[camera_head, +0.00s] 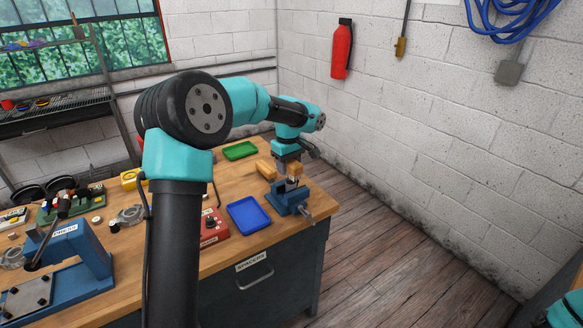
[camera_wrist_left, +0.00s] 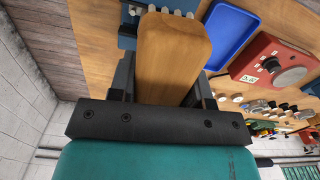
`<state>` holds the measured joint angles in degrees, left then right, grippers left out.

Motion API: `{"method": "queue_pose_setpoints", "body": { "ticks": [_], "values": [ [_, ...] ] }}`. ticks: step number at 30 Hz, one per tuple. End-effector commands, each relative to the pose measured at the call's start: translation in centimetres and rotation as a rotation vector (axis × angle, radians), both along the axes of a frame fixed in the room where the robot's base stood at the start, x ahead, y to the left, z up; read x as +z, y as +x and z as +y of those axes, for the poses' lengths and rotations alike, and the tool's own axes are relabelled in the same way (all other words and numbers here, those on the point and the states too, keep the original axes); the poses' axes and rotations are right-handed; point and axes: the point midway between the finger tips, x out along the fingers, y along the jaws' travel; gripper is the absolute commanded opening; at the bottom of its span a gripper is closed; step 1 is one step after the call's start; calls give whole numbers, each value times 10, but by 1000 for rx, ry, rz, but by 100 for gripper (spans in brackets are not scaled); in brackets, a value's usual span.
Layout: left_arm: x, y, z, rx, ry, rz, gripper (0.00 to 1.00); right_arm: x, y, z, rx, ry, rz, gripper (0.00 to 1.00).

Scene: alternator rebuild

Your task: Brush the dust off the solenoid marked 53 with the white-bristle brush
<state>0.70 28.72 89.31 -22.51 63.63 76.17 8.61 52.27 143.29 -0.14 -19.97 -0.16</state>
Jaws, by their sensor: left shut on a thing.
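My left gripper (camera_head: 291,168) is shut on a brush with a wooden handle (camera_head: 295,169), above the blue vise (camera_head: 287,199) at the bench's right end. In the left wrist view the wooden handle (camera_wrist_left: 172,55) fills the space between the fingers. Several white bristle tufts (camera_wrist_left: 165,12) show at its far end, near the blue vise (camera_wrist_left: 126,38). A small grey metal part (camera_head: 294,184) sits at the vise, just under the brush. I cannot read a 53 on it, nor tell whether the bristles touch it. My right gripper is not in view.
A blue tray (camera_head: 248,215) and a red box with a knob (camera_head: 213,228) lie left of the vise. A green tray (camera_head: 240,151) lies farther back. A blue press (camera_head: 68,262) stands at the left. The floor right of the bench is clear.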

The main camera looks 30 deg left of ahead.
Motion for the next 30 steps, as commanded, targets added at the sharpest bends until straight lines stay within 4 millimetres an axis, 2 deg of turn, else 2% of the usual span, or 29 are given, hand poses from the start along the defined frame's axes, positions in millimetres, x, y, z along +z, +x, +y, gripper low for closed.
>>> {"method": "queue_pose_setpoints", "body": {
  "ticks": [10, 30],
  "values": [
    [0, 8, 24, 9, 0, -2, 22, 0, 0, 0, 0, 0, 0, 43],
    [0, -8, -24, -9, 1, -1, 22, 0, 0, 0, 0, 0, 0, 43]
  ]
}}
